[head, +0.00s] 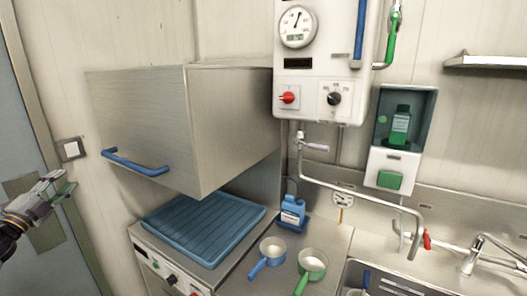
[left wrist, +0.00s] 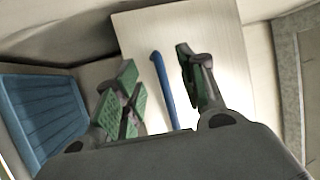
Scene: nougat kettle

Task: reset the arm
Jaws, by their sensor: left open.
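My left gripper (head: 56,188) is at the far left of the head view, left of the steel hood (head: 185,120) and apart from it. In the left wrist view its two green-padded fingers (left wrist: 160,95) are spread, with nothing held between them. The hood's blue handle (left wrist: 162,85) shows beyond and between the fingers in that view. In the head view the same blue handle (head: 135,163) runs along the hood's lower front edge, to the right of the gripper. My right gripper is in neither view.
A blue ribbed tray (head: 203,226) lies below the hood. A blue bottle (head: 292,212), a blue-handled pan (head: 270,252) and a green-handled pan (head: 312,264) stand on the counter. A white control box (head: 320,75) hangs on the wall. A sink tap (head: 480,250) is at right. A door (head: 30,130) is at left.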

